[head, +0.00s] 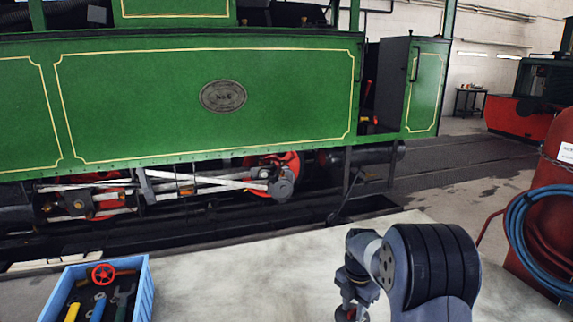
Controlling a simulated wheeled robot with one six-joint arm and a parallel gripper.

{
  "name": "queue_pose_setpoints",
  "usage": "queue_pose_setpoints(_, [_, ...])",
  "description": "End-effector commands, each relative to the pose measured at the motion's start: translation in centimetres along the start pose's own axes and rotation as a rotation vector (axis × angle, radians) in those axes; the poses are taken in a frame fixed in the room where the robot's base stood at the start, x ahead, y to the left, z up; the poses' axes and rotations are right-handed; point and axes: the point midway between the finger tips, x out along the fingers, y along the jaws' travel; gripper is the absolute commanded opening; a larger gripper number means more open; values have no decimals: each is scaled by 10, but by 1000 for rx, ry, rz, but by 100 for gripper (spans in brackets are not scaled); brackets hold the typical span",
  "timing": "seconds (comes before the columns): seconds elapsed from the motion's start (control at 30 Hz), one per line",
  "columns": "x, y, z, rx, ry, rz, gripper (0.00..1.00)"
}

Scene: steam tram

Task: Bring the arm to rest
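My arm rises at the bottom right of the head view, a grey and dark jointed arm bent over a pale surface (250,270). My gripper (346,312) is at the lower end of the arm, cut by the bottom edge of the picture. Only a small dark part with a bit of red shows there. Its fingertips are not clear, so I cannot tell whether it is open or holds anything.
A blue crate (143,295) with tools and a red handwheel (103,274) stands at the lower left. A green steam tram (140,105) stands behind. A red tank (535,235) with a coiled blue hose (520,240) is at the right. The pale surface between crate and arm is clear.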

Motion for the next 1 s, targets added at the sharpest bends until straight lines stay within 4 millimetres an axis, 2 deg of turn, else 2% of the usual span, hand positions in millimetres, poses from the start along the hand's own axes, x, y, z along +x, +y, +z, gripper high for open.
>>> queue_pose_setpoints(0.4, [1, -1, 0, 13, 0, 0, 33])
queue_pose_setpoints(0.57, [-8, 0, 0, 3, -2, 2, 33])
queue_pose_setpoints(0.67, [-20, 0, 0, 0, -2, 2, 33])
queue_pose_setpoints(1.0, [-88, 1, 0, 0, -3, 4, 33])
